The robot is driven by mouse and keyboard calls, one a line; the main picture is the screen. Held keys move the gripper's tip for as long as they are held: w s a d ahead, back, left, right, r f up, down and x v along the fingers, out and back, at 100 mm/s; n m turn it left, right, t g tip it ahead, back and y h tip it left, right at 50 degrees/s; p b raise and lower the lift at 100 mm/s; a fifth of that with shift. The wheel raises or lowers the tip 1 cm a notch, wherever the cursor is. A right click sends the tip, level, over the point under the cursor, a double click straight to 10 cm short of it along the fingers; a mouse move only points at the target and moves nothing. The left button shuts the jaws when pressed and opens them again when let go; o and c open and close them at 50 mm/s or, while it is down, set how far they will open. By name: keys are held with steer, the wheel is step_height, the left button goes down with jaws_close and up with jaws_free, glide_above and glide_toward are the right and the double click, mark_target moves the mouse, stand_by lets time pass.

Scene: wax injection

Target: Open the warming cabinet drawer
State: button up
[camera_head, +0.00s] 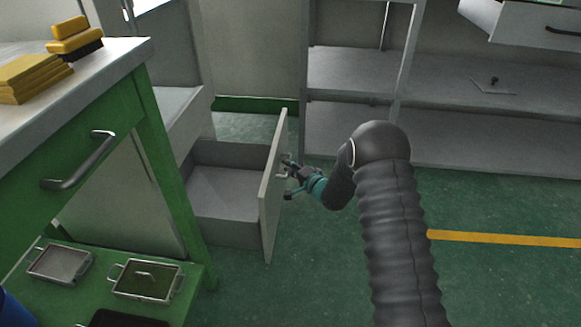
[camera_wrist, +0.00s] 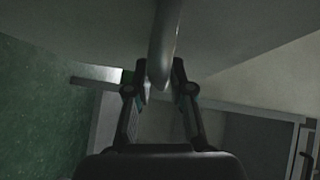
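The grey drawer (camera_head: 225,235) of the warming cabinet stands pulled out at the left of centre in the head view, with its empty inside showing. Its pale front panel (camera_head: 269,205) faces right, towards my gripper (camera_head: 289,181). My gripper is close against the panel at the drawer handle. In the wrist view, the handle (camera_wrist: 164,42) runs down between the two fingertips of my gripper (camera_wrist: 160,80). The fingers stand apart on either side of it, with a narrow gap visible. Firm contact cannot be seen.
Grey shelving (camera_head: 450,100) stands at the back. Green floor (camera_head: 500,280) at right is clear.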

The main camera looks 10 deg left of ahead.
steer(key=shift+o, duration=0.5)
steer(key=shift+s+d, duration=0.1)
steer(key=shift+d, duration=0.1)
steer(key=v, duration=1.1)
steer(key=shift+s+d, duration=0.15)
steer(key=shift+s, duration=0.15)
